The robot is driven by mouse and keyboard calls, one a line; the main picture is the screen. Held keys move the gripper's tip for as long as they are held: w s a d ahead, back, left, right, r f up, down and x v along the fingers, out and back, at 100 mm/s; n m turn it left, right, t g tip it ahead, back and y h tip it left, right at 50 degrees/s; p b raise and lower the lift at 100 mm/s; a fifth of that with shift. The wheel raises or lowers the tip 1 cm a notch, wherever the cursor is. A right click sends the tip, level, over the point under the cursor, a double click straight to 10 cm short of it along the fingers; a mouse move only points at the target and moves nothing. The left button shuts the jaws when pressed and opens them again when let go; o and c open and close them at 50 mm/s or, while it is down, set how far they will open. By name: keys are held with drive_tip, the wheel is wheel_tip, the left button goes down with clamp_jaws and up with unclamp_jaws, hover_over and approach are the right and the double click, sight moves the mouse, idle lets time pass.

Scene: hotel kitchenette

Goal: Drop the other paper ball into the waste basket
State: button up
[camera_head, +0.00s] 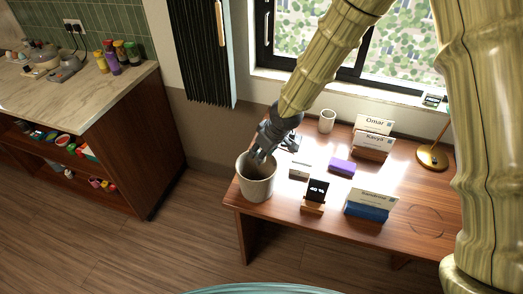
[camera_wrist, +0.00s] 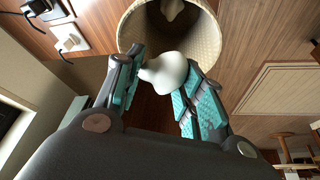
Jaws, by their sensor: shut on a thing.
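The waste basket (camera_head: 257,188) is a pale woven bin at the left end of the wooden desk. In the wrist view its round rim and inner wall (camera_wrist: 203,35) fill the top middle. My gripper (camera_head: 260,157) points down at the basket's mouth. In the wrist view my gripper (camera_wrist: 160,88) has its teal-padded fingers shut on a white paper ball (camera_wrist: 170,70), which overlaps the near rim in the picture. Another pale crumpled piece (camera_wrist: 172,7) shows inside the basket, cut by the frame's top edge. The held ball is not clear in the head view.
On the desk (camera_head: 405,215) stand a white cup (camera_head: 327,121), a purple block (camera_head: 341,166), a small "40 %" sign (camera_head: 317,190), name cards (camera_head: 374,202) and a brass lamp base (camera_head: 432,157). A counter (camera_head: 80,95) stands at left, with open floor between.

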drive_tip(key=shift+f+b, duration=1.5)
drive_tip(key=shift+f, duration=0.75)
drive_tip(key=o, duration=0.7)
drive_tip(key=shift+o, duration=0.2)
drive_tip(key=shift+r, duration=0.15)
drive_tip(key=v, duration=1.2)
drive_tip(key=shift+s, duration=0.1)
